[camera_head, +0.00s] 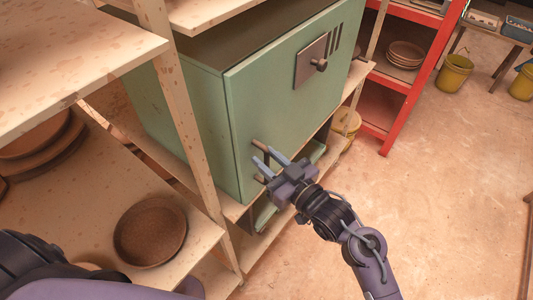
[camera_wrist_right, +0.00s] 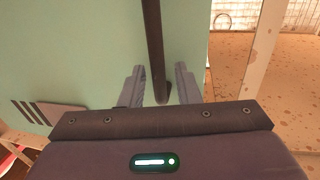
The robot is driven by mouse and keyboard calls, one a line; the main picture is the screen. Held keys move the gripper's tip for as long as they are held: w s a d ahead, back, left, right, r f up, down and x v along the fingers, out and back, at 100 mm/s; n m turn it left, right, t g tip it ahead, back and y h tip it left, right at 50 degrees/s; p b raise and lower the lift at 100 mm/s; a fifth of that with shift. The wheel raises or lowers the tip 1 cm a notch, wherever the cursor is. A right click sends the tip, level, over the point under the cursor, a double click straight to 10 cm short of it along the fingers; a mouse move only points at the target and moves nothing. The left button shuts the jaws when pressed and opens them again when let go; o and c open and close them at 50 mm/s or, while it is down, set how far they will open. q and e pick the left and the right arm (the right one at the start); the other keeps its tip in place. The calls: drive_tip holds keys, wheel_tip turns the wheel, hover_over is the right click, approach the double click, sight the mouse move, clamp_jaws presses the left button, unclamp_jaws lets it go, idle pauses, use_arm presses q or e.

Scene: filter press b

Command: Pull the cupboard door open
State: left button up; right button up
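The cupboard is a pale green box with a dark brown top, standing on a wooden shelf. Its door (camera_head: 290,105) faces right and looks closed in the head view. The brown bar handle (camera_head: 258,144) is near the door's lower left edge and is partly hidden by my right gripper (camera_head: 266,160). In the right wrist view, the dark handle bar (camera_wrist_right: 154,50) runs between the two fingers of my right gripper (camera_wrist_right: 160,88), with gaps on both sides. The right gripper is open around the handle. My left gripper is out of view; only part of my left arm shows at lower left.
A wooden shelf post (camera_head: 178,100) stands just left of the cupboard. A brown bowl (camera_head: 150,232) sits on the lower left shelf. A red rack (camera_head: 415,75) with plates and yellow buckets (camera_head: 455,74) stand beyond. The floor (camera_head: 450,190) at right is clear.

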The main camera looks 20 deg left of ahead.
drive_tip(key=shift+w+a, duration=0.2)
drive_tip(key=shift+a, duration=0.1)
clamp_jaws()
drive_tip(key=shift+d, duration=0.1)
